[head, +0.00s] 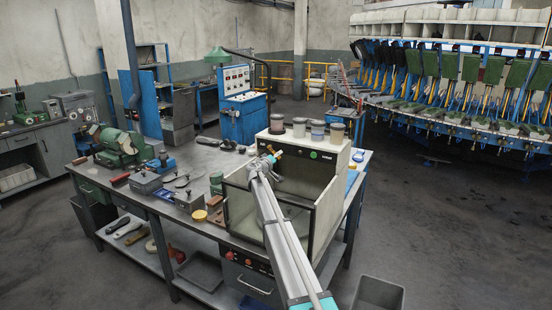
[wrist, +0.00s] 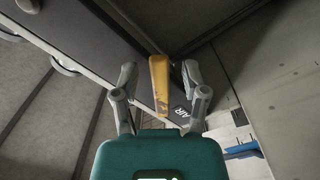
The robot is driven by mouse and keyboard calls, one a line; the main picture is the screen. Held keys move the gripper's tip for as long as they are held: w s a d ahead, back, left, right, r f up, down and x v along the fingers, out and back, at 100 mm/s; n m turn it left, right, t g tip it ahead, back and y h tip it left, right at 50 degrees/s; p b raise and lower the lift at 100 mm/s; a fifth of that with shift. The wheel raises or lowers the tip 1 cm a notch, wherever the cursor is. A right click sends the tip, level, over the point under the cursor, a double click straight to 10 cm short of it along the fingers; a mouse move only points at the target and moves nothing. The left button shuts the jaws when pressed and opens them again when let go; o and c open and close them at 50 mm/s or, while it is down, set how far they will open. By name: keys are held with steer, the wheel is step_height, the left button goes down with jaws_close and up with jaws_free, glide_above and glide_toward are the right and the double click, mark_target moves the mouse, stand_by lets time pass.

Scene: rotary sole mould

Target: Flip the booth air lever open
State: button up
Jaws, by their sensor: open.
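The booth air lever (wrist: 159,82) is a yellow, slightly worn handle. In the wrist view it stands between the two fingers of my gripper (wrist: 158,74), with a visible gap on each side. My gripper is open and holds nothing. In the head view my gripper (head: 268,156) is at the upper front of the cream booth (head: 327,181) on the workbench. It is small there, and my arm hides part of the booth's open front. The lever's pivot is not clear.
Several jars (head: 299,128) stand on top of the booth. The workbench (head: 130,192) carries a green grinder (head: 120,142) and small tools to the left. A grey bin (head: 378,293) stands on the floor at right. The floor beyond it is open.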

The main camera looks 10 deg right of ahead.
steer(key=shift+a, duration=0.1)
steer(key=v, duration=1.1)
steer(key=shift+s+a, duration=0.25)
steer(key=shift+s, duration=0.1)
